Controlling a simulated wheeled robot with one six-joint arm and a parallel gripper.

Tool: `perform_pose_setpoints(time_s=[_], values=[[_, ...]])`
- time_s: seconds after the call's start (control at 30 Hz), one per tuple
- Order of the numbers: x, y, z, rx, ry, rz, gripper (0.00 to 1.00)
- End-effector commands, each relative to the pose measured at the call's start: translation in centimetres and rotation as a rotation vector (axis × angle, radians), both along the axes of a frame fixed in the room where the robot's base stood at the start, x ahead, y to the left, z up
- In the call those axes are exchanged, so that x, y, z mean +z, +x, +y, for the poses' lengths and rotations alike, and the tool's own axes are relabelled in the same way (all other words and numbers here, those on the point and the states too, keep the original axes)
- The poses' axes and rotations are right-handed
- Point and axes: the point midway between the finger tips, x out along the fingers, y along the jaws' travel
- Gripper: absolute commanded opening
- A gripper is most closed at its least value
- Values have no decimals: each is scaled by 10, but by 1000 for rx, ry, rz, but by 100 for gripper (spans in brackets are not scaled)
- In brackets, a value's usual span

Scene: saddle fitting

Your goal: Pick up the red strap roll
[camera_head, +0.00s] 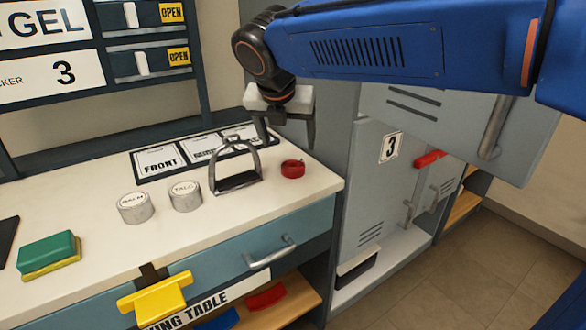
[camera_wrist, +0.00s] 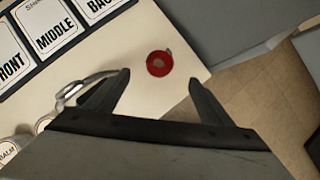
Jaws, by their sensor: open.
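The red strap roll (camera_head: 293,169) lies flat on the white tabletop, close to its right end. My gripper (camera_head: 284,145) is above the table, up and slightly left of the roll in the head view. Its jaws (camera_wrist: 158,78) are open, with nothing between them, and apart from the roll.
A metal stirrup (camera_head: 236,181) stands just left of the roll. The balm tin (camera_head: 136,208) and talc tin (camera_head: 186,196) are further left. Labelled cards (camera_head: 160,159) lie behind. The table (camera_head: 240,222) ends right of the roll, beside a grey locker (camera_head: 365,215).

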Motion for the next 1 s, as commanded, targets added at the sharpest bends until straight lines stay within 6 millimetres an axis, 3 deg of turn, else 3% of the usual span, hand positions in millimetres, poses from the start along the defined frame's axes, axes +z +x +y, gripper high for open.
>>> perform_pose_setpoints(time_s=[0.3, 0.67, 1.0], values=[[-45, 25, -5, -1, -2, 1, 76], [-63, 35, -6, -1, 0, 1, 76], [-98, 55, -10, -1, 0, 1, 76]])
